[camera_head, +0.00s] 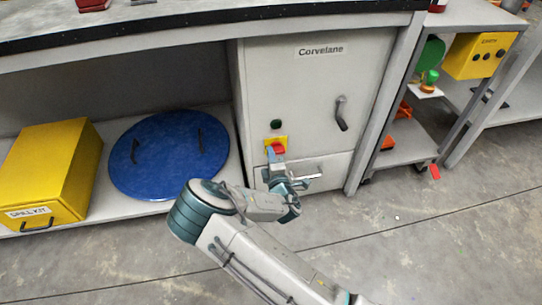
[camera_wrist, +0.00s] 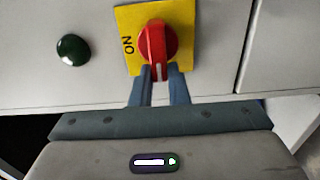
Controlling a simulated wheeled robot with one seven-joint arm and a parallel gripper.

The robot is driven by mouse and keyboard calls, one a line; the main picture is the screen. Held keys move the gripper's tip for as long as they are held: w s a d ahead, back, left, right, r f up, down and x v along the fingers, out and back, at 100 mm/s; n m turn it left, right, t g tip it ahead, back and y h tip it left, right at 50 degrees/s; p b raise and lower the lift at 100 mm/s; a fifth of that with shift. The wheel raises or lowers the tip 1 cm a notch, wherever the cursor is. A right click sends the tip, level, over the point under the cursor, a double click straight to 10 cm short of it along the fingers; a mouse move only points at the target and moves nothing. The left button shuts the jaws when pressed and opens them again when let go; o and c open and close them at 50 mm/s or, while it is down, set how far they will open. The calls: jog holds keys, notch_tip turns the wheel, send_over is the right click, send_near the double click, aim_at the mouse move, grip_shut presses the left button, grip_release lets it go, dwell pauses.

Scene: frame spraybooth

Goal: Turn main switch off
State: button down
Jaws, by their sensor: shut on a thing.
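The main switch is a red rotary knob (camera_wrist: 157,45) on a yellow plate (camera_wrist: 128,22), set on the front of a grey cabinet. In the wrist view the word ON shows on the plate's left side, turned sideways, and the knob's white mark points down toward my gripper. The red knob (camera_head: 277,147) and its yellow plate also show in the head view. My gripper (camera_wrist: 160,72) reaches the knob from below and is shut on its lower part, one finger on each side. The fingertips partly cover the plate's lower edge.
A dark green button (camera_wrist: 72,50) sits left of the plate. The grey cabinet (camera_head: 312,85), labelled Corvelane, has a dark handle (camera_head: 341,114) at right and a drawer handle below. A blue round lid (camera_head: 170,165) and a yellow spill kit box (camera_head: 45,165) lie left. Floor in front is clear.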

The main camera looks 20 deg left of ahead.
jog(key=shift+f, duration=0.1)
dwell(0.4)
jog(key=c, duration=1.4)
grip_release()
jog(key=shift+s, duration=0.1)
jog(key=p+v, duration=0.3)
jog(key=v, duration=1)
jog(key=shift+s+p, duration=0.4)
jog(key=shift+d, duration=0.15)
